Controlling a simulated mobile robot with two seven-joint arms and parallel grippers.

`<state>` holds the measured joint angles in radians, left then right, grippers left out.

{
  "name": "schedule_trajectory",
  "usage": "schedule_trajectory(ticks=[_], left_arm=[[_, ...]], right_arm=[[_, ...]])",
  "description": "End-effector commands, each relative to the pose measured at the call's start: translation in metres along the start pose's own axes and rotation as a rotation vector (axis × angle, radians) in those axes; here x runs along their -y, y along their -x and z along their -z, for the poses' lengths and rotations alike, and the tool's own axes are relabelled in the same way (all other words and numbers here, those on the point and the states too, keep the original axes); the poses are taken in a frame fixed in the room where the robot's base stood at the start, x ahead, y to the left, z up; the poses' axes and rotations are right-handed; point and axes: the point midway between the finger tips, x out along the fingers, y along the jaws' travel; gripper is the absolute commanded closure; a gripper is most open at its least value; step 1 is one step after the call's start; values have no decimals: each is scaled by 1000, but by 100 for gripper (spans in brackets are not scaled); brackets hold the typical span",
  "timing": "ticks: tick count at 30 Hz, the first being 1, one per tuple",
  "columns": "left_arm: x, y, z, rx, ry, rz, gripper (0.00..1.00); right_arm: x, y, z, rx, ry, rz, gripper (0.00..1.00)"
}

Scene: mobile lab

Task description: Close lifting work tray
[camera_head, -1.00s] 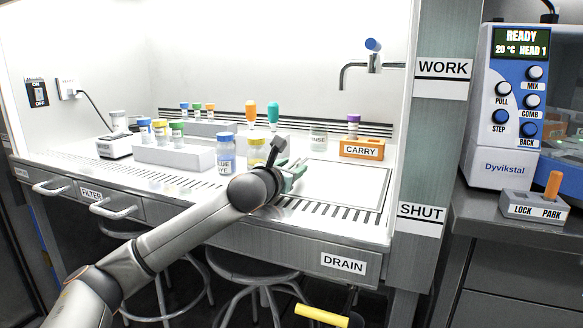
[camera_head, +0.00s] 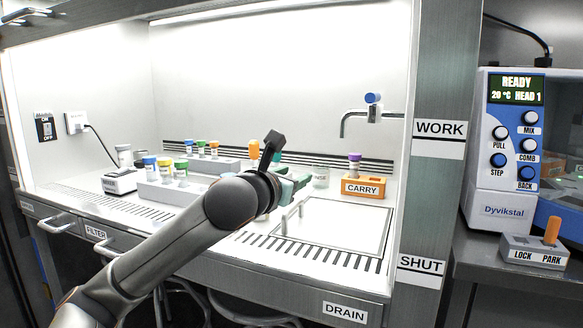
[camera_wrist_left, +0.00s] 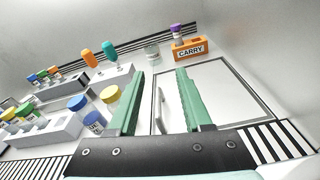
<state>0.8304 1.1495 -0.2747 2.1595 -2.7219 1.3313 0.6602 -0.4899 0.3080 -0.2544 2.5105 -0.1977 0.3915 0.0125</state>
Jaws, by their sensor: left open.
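The work tray (camera_head: 345,228) appears as a pale square panel with a dark outline, set in the cabinet's work surface. It looks about level with that surface. A slim bar-like handle (camera_head: 285,222) stands at its left side and also shows in the left wrist view (camera_wrist_left: 162,110). My left gripper (camera_head: 295,188) is above the tray's left rear part, partly hidden by its own wrist. In the left wrist view its green fingers (camera_wrist_left: 158,85) are wide apart, with the handle seen between them; I cannot tell whether they touch it. My right gripper is not in view.
A tap (camera_head: 373,110) and an orange CARRY block (camera_head: 365,187) stand behind the tray. Racks with several capped bottles (camera_head: 180,190) are on the left. WORK (camera_head: 440,130) and SHUT (camera_head: 420,268) labels mark the right post. A slotted drain strip (camera_head: 310,255) runs along the front.

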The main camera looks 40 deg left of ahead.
Motion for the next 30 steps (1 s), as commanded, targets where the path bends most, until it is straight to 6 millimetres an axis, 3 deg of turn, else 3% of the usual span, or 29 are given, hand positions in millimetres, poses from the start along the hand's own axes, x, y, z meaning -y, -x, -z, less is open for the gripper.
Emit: schedule_trajectory(ticks=[3, 9, 30], left_arm=[[5, 18, -9, 2, 1, 2, 50], [8, 32, -14, 1, 1, 0, 50], [9, 33, -13, 0, 1, 0, 50]], right_arm=[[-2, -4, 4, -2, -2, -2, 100], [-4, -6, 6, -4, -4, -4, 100], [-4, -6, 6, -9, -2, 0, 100]])
